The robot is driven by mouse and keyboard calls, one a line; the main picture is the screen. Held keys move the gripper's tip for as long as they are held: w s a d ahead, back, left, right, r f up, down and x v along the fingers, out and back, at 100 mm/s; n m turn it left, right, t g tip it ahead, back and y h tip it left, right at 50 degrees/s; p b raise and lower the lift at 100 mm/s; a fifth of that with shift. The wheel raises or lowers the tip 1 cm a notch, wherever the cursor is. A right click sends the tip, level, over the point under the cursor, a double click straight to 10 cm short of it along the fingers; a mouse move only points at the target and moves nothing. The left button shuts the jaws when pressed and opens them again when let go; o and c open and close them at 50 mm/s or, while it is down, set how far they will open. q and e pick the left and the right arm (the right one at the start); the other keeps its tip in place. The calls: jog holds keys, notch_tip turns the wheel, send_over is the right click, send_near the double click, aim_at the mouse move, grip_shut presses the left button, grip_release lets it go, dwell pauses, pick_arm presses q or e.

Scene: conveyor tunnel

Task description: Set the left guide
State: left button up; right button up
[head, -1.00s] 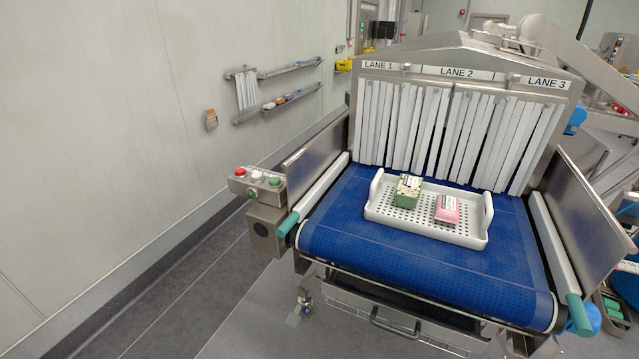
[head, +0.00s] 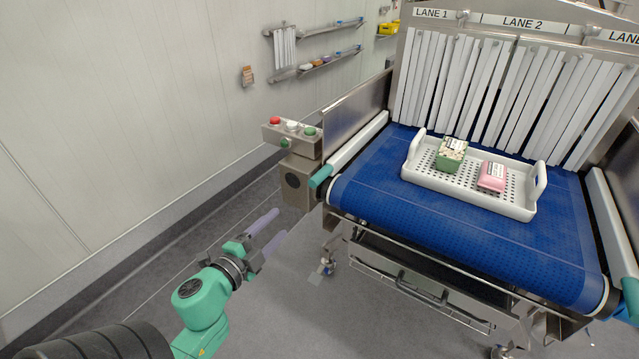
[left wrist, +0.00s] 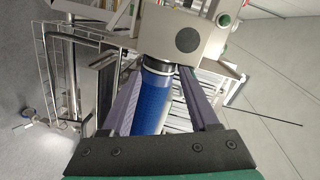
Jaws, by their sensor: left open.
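The left guide (head: 358,148) is a white rail along the left edge of the blue belt (head: 400,225), with a teal handle (head: 320,177) at its near end. My left gripper (head: 279,224) is open and empty. In the head view it shows below and left of the handle, apart from it. In the left wrist view the open fingers (left wrist: 160,74) frame part of the blue belt (left wrist: 154,100). I cannot make out the teal handle there. My right gripper is out of view.
A control box (head: 292,132) with red, white and green buttons stands just left of the guide; it also shows in the left wrist view (left wrist: 185,38). A white tray (head: 437,180) with a green box (head: 452,155) and a pink box (head: 492,176) sits on the belt before white strips.

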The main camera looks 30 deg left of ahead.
aim_at(319, 178)
pick_arm(q)
jog(key=d+r+m+t+h, duration=0.1)
jog(key=d+r+m+h, duration=0.15)
jog(key=r, duration=0.45)
jog(key=shift+y, duration=0.65)
jog(key=w+p, duration=0.1)
jog(key=w, duration=0.3)
jog(key=w+p, duration=0.2)
jog(key=w, duration=0.2)
jog(key=w+d+p, duration=0.1)
jog(key=w, duration=0.4)
jog(key=shift+f, duration=0.15)
jog(key=shift+w+f, duration=0.1)
jog(key=shift+w, duration=0.45)
jog(key=shift+s, duration=0.1)
grip_shut()
